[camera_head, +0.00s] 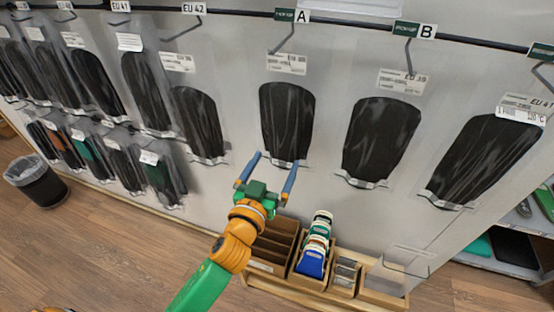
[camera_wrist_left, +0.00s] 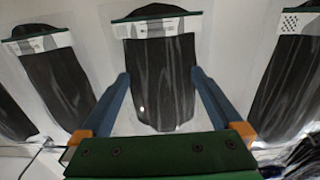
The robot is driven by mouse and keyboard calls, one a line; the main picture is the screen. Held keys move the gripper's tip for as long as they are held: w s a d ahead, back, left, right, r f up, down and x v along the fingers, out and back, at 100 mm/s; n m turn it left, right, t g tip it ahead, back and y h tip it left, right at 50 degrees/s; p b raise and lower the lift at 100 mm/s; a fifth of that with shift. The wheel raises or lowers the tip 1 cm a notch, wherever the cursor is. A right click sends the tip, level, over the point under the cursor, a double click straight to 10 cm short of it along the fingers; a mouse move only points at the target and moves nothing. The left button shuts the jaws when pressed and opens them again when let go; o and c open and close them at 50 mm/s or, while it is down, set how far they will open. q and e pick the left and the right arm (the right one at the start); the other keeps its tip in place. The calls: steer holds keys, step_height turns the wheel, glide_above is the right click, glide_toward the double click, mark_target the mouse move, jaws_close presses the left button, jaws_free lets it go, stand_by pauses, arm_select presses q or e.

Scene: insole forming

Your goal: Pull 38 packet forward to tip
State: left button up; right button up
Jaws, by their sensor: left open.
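The packet under sign A (camera_head: 287,115) is a clear sleeve with a dark insole and a white label that seems to read EU 38. It hangs on a wall hook. My left gripper (camera_head: 272,161) is open and empty near the packet's lower end, its fingers pointing up toward the wall. In the left wrist view the middle packet (camera_wrist_left: 160,90) shows between the two open fingers (camera_wrist_left: 160,74), which stand on either side of it. I cannot tell whether they touch it. My right gripper is not in view.
The EU 39 packet (camera_head: 381,138) under sign B hangs to the right, and another packet (camera_head: 197,122) hangs to the left. Below stand a wooden organiser (camera_head: 262,268) and blue and green items (camera_head: 312,260). A bin (camera_head: 38,184) stands on the floor at left.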

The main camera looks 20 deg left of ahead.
mark_target(283, 148)
arm_select(q)
steer(key=w, duration=0.5)
steer(key=shift+d, duration=0.1)
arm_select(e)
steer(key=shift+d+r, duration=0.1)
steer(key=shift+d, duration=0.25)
